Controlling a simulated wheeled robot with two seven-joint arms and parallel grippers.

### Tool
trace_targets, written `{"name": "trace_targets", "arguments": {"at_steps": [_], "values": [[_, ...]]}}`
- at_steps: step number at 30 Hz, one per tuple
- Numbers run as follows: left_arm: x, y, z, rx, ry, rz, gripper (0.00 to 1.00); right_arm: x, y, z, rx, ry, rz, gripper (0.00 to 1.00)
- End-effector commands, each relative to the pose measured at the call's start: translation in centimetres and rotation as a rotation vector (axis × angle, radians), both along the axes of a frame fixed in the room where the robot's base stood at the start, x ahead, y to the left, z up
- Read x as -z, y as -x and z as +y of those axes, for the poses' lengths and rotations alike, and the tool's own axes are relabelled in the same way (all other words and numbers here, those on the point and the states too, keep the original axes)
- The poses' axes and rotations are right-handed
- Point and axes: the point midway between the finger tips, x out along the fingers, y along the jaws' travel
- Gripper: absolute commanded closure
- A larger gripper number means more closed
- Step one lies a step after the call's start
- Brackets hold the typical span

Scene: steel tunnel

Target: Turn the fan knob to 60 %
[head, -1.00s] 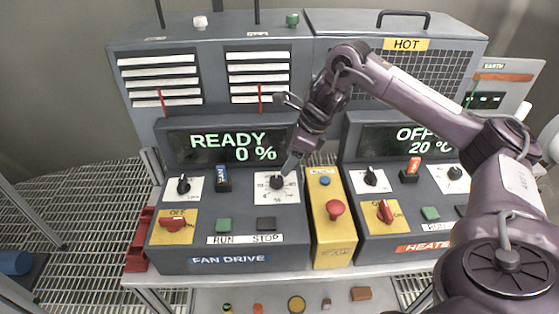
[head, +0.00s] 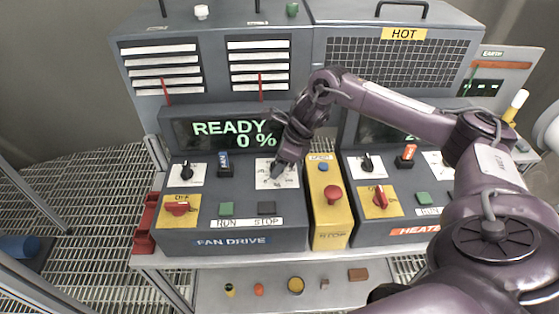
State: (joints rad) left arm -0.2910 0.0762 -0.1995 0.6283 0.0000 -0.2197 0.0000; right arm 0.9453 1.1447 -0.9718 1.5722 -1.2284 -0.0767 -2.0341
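The fan drive panel (head: 232,241) stands at the left, and its display (head: 220,134) reads READY and 0 %. The fan knob's white scale plate (head: 264,180) is at the panel's upper right. My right gripper (head: 280,168) reaches down over that plate and hides most of the knob, so I cannot tell whether its fingers touch or grip it. My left gripper is not in view.
A yellow box with a red stop button (head: 332,196) stands just right of the knob. The heater panel (head: 395,228) lies beyond it, partly behind my arm. Green RUN (head: 226,209) and dark STOP (head: 267,208) buttons sit below the knob.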

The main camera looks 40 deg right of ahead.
Motion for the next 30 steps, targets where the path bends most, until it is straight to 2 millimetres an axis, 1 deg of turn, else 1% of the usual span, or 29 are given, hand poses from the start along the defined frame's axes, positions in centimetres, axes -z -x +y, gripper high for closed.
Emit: {"name": "trace_targets", "arguments": {"at_steps": [1, 6, 9, 14, 20, 26, 30], "values": [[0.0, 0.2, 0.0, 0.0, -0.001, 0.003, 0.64, 0.0, 0.0, 0.0, 0.0, 0.0, 0.0, 0.55], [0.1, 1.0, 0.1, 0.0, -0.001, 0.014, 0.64, 0.0, 0.0, 0.0, 0.0, 0.0, 0.0, 0.77], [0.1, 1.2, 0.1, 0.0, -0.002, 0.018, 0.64, 0.0, 0.0, 0.0, 0.0, 0.0, 0.0, 0.88], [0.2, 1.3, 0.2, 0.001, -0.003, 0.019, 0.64, 0.0, 0.0, 0.0, 0.008, 0.0, 0.0, 0.88], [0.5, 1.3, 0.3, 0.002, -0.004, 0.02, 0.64, 0.1, 0.1, 0.0, 0.067, 0.002, 0.0, 0.88], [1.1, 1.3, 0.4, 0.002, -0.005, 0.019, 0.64, 0.1, 0.1, 0.1, 0.2, 0.002, -0.002, 0.88], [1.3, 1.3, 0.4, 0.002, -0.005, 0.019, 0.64, 0.0, 0.2, 0.2, 0.325, 0.002, -0.002, 0.88]]}}
